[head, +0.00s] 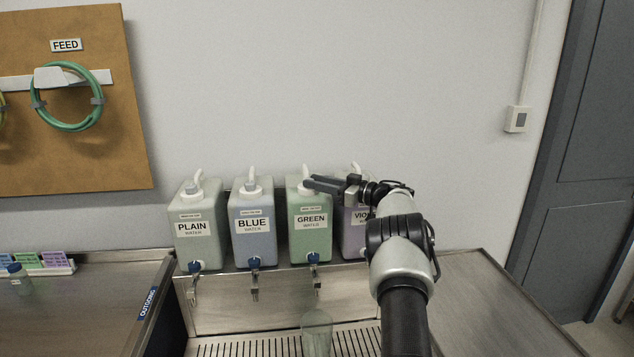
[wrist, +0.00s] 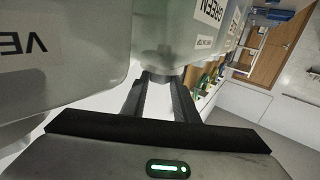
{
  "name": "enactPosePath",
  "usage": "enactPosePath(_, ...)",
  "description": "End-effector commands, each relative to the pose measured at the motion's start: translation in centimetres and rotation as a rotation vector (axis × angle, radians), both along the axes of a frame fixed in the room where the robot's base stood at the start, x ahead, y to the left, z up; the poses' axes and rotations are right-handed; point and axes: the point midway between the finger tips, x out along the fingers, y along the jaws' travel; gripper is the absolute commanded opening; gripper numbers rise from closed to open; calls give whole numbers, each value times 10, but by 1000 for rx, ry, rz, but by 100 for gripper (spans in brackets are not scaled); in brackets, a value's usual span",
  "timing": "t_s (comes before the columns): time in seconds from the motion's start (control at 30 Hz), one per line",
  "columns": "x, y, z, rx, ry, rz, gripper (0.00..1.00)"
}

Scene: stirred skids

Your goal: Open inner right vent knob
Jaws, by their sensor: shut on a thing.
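The inner right container is the green water container (head: 310,240), third from the left in the head view. Its label also shows in the wrist view (wrist: 212,12). My gripper (head: 306,184) reaches in from the right over its top. In the wrist view, my gripper (wrist: 160,78) has its two dark fingers closed around the container's vent knob (wrist: 161,62). In the head view my fingers cover that knob, so how far it is turned cannot be told.
The plain water container (head: 197,246) and blue water container (head: 253,240) stand to the left. The violet water container (head: 354,240) is partly behind my arm. Taps (head: 254,278) hang over a slotted drain tray (head: 270,345). A clear cup (head: 317,333) stands on the tray.

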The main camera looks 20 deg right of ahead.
Motion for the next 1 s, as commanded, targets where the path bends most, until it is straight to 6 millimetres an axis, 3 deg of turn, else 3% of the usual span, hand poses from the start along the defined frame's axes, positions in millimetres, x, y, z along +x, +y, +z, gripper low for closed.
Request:
enactPosePath(0.43, 1, 1, 0, 0, 0, 6, 4)
enactPosePath(0.47, 1, 1, 0, 0, 0, 6, 30)
enactPosePath(0.57, 1, 1, 0, 0, 0, 6, 46)
enactPosePath(1.0, -9, -9, -1, 0, 1, 2, 46)
